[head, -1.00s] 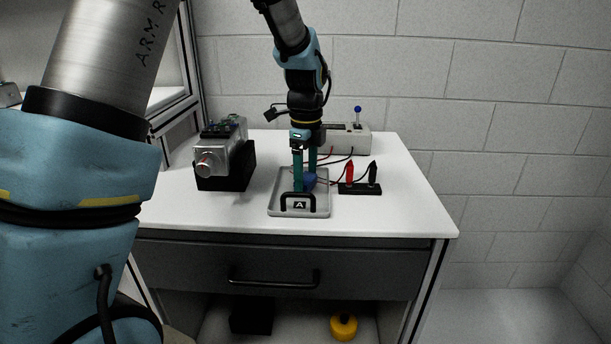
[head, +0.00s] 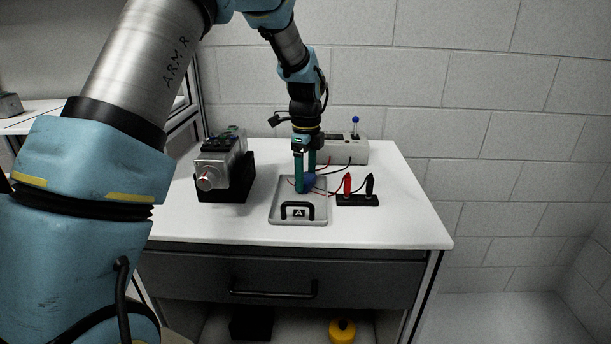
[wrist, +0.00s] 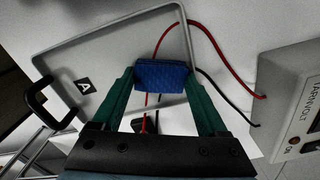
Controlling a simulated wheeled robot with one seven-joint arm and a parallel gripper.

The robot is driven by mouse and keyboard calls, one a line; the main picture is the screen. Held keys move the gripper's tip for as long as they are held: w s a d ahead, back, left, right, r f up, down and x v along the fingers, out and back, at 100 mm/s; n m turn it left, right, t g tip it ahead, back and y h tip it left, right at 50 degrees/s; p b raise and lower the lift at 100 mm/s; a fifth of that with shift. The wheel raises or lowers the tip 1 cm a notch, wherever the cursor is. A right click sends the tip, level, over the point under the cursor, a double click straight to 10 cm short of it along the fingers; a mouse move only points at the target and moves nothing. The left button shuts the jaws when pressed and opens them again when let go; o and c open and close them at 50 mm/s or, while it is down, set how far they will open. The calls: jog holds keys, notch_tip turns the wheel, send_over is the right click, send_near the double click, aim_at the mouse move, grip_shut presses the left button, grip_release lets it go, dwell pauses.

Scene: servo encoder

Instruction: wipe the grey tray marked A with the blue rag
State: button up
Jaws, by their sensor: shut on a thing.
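The grey tray (head: 283,217) lies on the white table, with a black handle and a black tag marked A at its front. In the wrist view the tray (wrist: 75,50) shows at the left, with its tag at its handle end. My gripper (head: 305,188) points down over the back right part of the tray. It is shut on the blue rag (wrist: 162,76), which sits between the two green fingers. The rag (head: 309,181) is partly hidden by a finger in the head view. I cannot tell whether the rag touches the tray floor.
A silver motor on a black block (head: 228,180) stands left of the tray. A black holder with red and black probes (head: 358,200) stands close on the right. A grey meter box (head: 345,150) is behind, its red and black leads passing near the tray. The table's front right is clear.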

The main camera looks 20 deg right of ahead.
aim_at(301, 199)
jog(key=shift+w+d, duration=0.15)
jog(key=shift+w, duration=0.2)
jog(key=shift+w+a+p, duration=0.25)
jog(key=shift+a+p, duration=0.05)
jog(key=shift+a, duration=0.1)
jog(key=shift+s+a+f, duration=0.1)
jog(key=shift+s+a, duration=0.4)
jog(key=shift+s, duration=0.5)
jog(key=shift+s+a, duration=0.45)
jog(key=shift+s, duration=0.55)
jog(key=shift+s+a+f, duration=0.1)
jog(key=shift+s+a, duration=0.4)
jog(key=shift+s, duration=0.5)
jog(key=shift+s+a+r, duration=0.1)
jog(key=shift+s+a, duration=0.25)
jog(key=shift+s, duration=0.35)
jog(key=shift+s+a, duration=0.35)
jog(key=shift+s, duration=0.35)
jog(key=shift+w+a+r+p, duration=0.15)
jog(key=shift+a+p, duration=0.15)
jog(key=shift+a, duration=0.1)
jog(key=shift+w+d+p, duration=0.7)
jog(key=shift+w, duration=0.8)
jog(key=shift+w+d+p, duration=0.7)
jog(key=shift+w, duration=0.75)
jog(key=shift+w+d+p, duration=0.7)
jog(key=shift+w, duration=0.8)
jog(key=shift+r+p, duration=2.2)
jog(key=shift+r, duration=0.8)
